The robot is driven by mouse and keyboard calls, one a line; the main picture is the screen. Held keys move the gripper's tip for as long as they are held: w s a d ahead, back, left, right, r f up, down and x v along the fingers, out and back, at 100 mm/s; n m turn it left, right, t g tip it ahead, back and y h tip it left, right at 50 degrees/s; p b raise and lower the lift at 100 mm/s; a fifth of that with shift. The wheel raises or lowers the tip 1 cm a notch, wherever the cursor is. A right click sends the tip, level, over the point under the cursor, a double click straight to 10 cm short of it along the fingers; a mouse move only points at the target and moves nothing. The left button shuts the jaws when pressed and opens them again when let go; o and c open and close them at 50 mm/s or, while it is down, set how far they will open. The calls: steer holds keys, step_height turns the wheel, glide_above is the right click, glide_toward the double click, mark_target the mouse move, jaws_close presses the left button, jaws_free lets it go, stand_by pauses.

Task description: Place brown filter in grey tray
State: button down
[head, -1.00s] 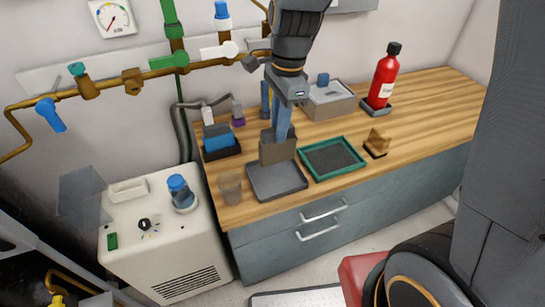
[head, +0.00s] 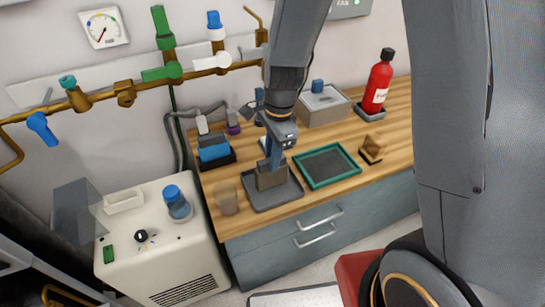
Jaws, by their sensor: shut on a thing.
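The brown filter (head: 271,178) is a boxy brown block held upright between the fingers of my gripper (head: 273,160). My gripper points down and is shut on the filter. The filter is over the grey tray (head: 282,201), a shallow dark grey tray on the wooden counter. The filter's lower edge appears at or very near the tray floor; I cannot tell whether it touches.
A green-rimmed tray (head: 327,166) lies just right of the grey tray. A brown cup (head: 227,198) stands to the left. A holder with blue items (head: 215,153) is behind left. A grey box (head: 325,106), a red bottle (head: 378,82) and a small wooden block (head: 372,148) stand further right.

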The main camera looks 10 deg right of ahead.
steer(key=shift+f, duration=0.3)
steer(key=c, duration=1.6)
jaws_free()
steer(key=shift+c, duration=0.2)
step_height(320, 180, up, 12)
steer(key=d+b, duration=0.1)
steer(key=b, duration=0.1)
steer(key=s+d+f+n+t, duration=0.1)
steer(key=s+d+n, duration=0.3)
steer(key=n, duration=0.3)
steer(key=s+d+f+n+h, duration=0.1)
steer(key=s+d+f+n, duration=0.1)
steer(key=s+d+n, duration=0.2)
steer(key=shift+d+f+n+t, duration=0.2)
steer(key=shift+d+n+t, duration=0.2)
steer(key=shift+d+n, duration=1.45)
steer(key=shift+a, duration=0.1)
